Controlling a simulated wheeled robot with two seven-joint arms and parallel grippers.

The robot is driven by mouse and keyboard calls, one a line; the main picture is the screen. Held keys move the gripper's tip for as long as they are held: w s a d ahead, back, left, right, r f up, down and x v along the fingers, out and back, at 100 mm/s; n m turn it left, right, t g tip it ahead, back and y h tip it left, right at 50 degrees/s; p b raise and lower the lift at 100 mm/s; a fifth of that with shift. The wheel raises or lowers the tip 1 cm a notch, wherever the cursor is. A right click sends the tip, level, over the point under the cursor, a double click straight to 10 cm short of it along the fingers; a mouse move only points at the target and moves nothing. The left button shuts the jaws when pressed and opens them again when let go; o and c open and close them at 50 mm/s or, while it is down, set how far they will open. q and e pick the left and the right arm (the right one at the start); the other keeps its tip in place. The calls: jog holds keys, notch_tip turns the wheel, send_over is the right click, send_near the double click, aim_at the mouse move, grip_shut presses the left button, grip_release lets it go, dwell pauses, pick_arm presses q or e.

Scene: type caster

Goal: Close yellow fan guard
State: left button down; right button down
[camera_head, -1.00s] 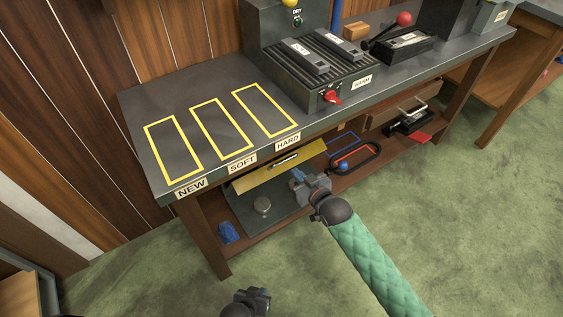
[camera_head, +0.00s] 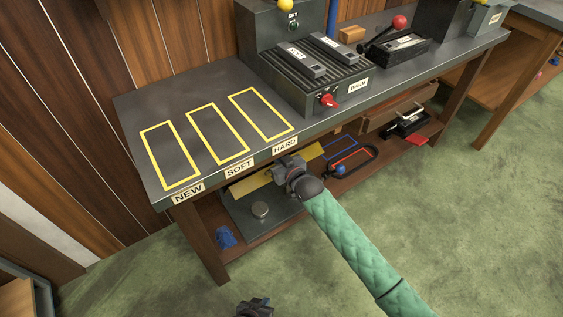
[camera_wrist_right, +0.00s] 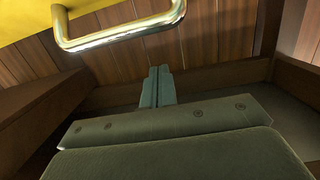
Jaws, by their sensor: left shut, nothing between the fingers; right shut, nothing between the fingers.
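The yellow fan guard (camera_head: 249,184) is a tilted flap under the front edge of the bench, above a dark plate. It fills the upper left of the right wrist view (camera_wrist_right: 22,18), with a metal bar handle (camera_wrist_right: 120,36). My right gripper (camera_wrist_right: 157,74) is shut and empty, its fingertips just below the handle in that view; I cannot tell whether they touch the guard. In the head view my right wrist covers the guard's middle and handle. My left gripper (camera_head: 262,302) is shut and empty at the bottom edge, away from the bench.
The bench top (camera_head: 210,95) has yellow outlined slots and a ribbed heater box (camera_head: 320,70). The dark plate (camera_head: 278,212) below carries a round metal knob (camera_head: 260,209). A blue object (camera_head: 226,237) and a red-and-black loop (camera_head: 358,160) lie on the lower shelf. Green floor in front is clear.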

jog(key=f, duration=0.1)
jog(key=s+f, duration=0.1)
jog(key=d+f, duration=0.1)
jog(key=shift+s+f, duration=0.2)
jog(key=shift+s, duration=0.1)
jog(key=shift+d, duration=0.1)
jog(key=shift+s+d+f, duration=0.1)
jog(key=shift+s+f, duration=0.05)
jog(key=shift+s, duration=0.05)
